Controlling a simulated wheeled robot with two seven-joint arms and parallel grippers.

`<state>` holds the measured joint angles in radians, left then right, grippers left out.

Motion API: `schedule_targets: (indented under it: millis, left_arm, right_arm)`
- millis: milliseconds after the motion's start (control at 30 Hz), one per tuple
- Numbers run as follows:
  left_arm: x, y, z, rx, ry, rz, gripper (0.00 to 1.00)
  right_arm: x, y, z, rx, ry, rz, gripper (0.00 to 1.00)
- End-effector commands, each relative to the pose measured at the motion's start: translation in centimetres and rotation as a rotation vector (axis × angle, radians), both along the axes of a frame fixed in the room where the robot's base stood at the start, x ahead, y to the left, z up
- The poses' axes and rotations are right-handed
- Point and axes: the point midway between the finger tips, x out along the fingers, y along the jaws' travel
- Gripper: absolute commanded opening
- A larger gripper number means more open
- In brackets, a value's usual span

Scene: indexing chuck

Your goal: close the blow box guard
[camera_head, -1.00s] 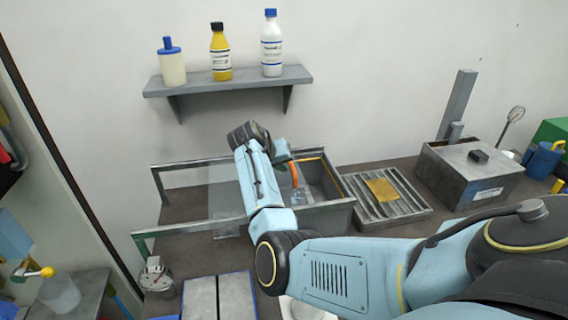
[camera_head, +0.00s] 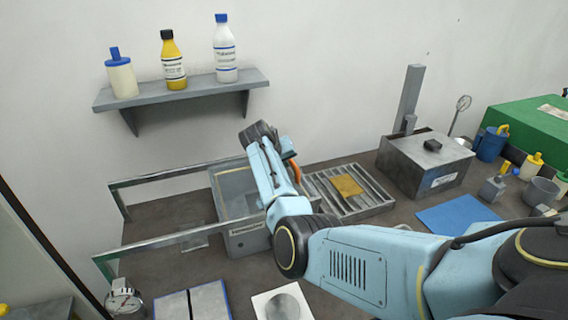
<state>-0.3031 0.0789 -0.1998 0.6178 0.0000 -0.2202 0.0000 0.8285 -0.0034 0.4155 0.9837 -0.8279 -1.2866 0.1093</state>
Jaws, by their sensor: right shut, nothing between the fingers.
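The blow box (camera_head: 246,236) is a grey box with a lettered front, at the centre of the bench. Two metal rails (camera_head: 165,243) run left from it on posts. The clear guard panel (camera_head: 236,184) now lies over the box's opening, its left edge close to the box's left side. The box's right part is hidden behind my right arm, so I cannot tell whether the panel reaches that end. My right gripper (camera_head: 296,172), with an orange part, is at the box's right side, shut and empty, partly hidden by my forearm. Contact with the guard cannot be seen. My left gripper is not in view.
A slatted tray (camera_head: 371,202) with a yellow cloth (camera_head: 346,186) stands right of the box, then a grey lidded box (camera_head: 424,168). A dial gauge (camera_head: 123,303) is front left. A shelf (camera_head: 180,92) with bottles hangs above.

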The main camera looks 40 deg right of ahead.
Motion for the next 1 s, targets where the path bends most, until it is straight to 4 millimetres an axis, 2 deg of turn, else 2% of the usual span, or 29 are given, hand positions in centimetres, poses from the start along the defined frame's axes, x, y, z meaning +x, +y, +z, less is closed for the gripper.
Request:
schedule_targets:
  millis: [100, 233, 467, 800, 1000]
  left_arm:
    - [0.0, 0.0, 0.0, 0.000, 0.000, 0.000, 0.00]
    - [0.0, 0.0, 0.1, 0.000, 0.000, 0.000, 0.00]
    - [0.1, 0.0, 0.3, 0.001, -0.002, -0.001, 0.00]
    - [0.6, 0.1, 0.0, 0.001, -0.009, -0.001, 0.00]
    - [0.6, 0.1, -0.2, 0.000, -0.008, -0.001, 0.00]
  right_arm:
    - [-0.2, -0.5, 0.1, -0.007, 0.000, -0.007, 0.00]
    - [-0.1, 0.1, 0.0, -0.007, 0.001, -0.008, 0.00]
    - [0.3, 3.5, -0.6, -0.003, -0.001, -0.012, 0.00]
    - [-1.4, 7.5, 4.8, -0.001, -0.004, -0.013, 0.00]
    - [-1.9, 8.9, 6.5, -0.002, -0.001, -0.013, 0.00]
